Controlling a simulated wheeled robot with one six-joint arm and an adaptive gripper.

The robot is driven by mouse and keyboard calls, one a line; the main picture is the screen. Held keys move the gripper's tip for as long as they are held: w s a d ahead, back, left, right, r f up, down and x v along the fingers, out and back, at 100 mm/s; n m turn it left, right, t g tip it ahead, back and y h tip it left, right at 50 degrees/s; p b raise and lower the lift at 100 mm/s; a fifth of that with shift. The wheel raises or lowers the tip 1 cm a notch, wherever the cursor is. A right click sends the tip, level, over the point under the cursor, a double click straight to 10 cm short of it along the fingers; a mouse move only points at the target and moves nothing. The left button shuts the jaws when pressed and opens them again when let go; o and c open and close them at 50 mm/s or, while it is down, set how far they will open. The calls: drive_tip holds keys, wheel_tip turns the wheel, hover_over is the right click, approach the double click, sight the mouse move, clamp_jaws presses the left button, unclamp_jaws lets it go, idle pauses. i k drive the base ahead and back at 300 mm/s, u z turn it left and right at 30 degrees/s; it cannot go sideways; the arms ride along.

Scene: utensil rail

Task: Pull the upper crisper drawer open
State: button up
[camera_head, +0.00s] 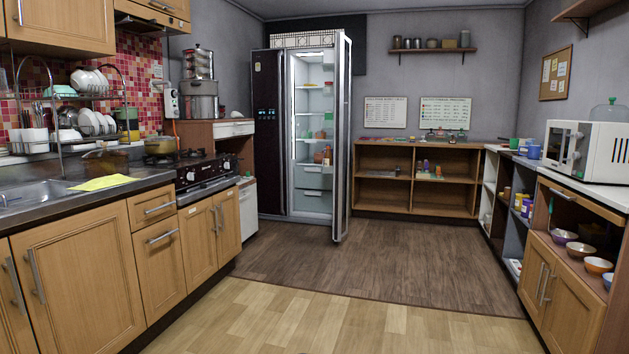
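A tall dark fridge (270,140) stands at the back of the room, left of centre. Its right door (341,140) is swung open toward me, so the lit inside shows. Low in the fridge are two pale crisper drawers, one above the other. The upper crisper drawer (312,180) sits just under the shelf with the bottles (323,156) and looks shut. The lower crisper drawer (312,201) also looks shut. Both are small in the view, and the open door's edge stands close to their right side. My gripper is not in view.
Wooden floor (375,270) lies clear between me and the fridge. Counters with a sink (35,192) and stove (195,170) line the left. A low wooden shelf unit (385,190) stands right of the fridge. A counter with a microwave (585,145) runs along the right.

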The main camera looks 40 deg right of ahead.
sight(325, 185)
drive_tip(key=z, duration=0.2)
drive_tip(key=i, duration=0.8)
drive_tip(key=z, duration=0.8)
drive_tip(key=i, duration=2.05)
drive_tip(key=z, duration=0.5)
drive_tip(key=i, duration=1.85)
drive_tip(key=u, duration=0.3)
drive_tip(key=i, duration=1.95)
drive_tip(key=u, duration=0.55)
drive_tip(key=i, duration=0.5)
drive_tip(key=u, duration=0.05)
